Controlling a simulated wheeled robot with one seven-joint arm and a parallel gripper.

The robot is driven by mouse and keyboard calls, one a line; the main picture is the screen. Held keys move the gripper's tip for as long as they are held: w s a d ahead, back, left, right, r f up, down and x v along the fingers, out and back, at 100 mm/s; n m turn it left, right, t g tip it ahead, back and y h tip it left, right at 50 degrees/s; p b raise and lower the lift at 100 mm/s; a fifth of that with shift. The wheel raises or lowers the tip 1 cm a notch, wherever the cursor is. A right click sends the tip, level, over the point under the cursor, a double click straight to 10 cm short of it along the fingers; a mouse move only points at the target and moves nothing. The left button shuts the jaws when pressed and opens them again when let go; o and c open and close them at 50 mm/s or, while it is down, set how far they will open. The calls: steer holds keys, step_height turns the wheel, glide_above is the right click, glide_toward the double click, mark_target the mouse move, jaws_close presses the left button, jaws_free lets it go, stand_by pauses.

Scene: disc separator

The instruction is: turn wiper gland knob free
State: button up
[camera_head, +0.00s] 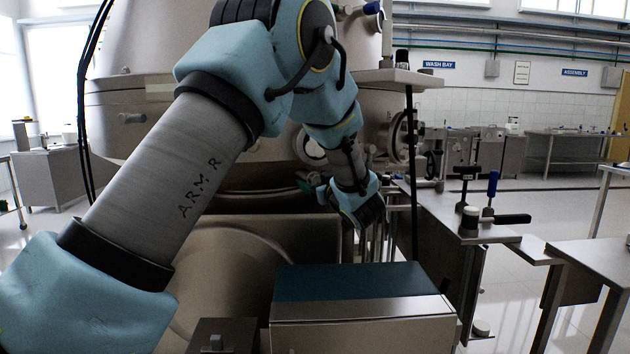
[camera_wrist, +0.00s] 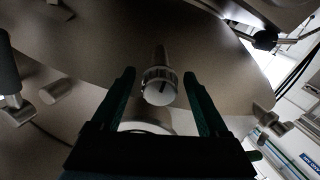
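A pale, ridged round knob (camera_wrist: 159,88), which looks like the wiper gland knob, shows in the wrist view with a dark mark on its face and a narrow shaft above it. My gripper (camera_wrist: 159,74) is open, one finger on each side of the knob, with a visible gap on both sides. I cannot tell how deep the knob sits between the fingers. In the head view my gripper (camera_head: 362,213) is under the machine's body, right of centre; the knob cannot be made out there.
The large metal separator body (camera_head: 135,105) stands behind my arm. A box with a dark teal top (camera_head: 355,283) stands in front of and below my gripper. A bench with lever clamps (camera_head: 490,222) is at right. In the wrist view, a rounded metal housing (camera_wrist: 90,50) lies behind the knob.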

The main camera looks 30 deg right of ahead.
jaws_close()
stand_by(0.4)
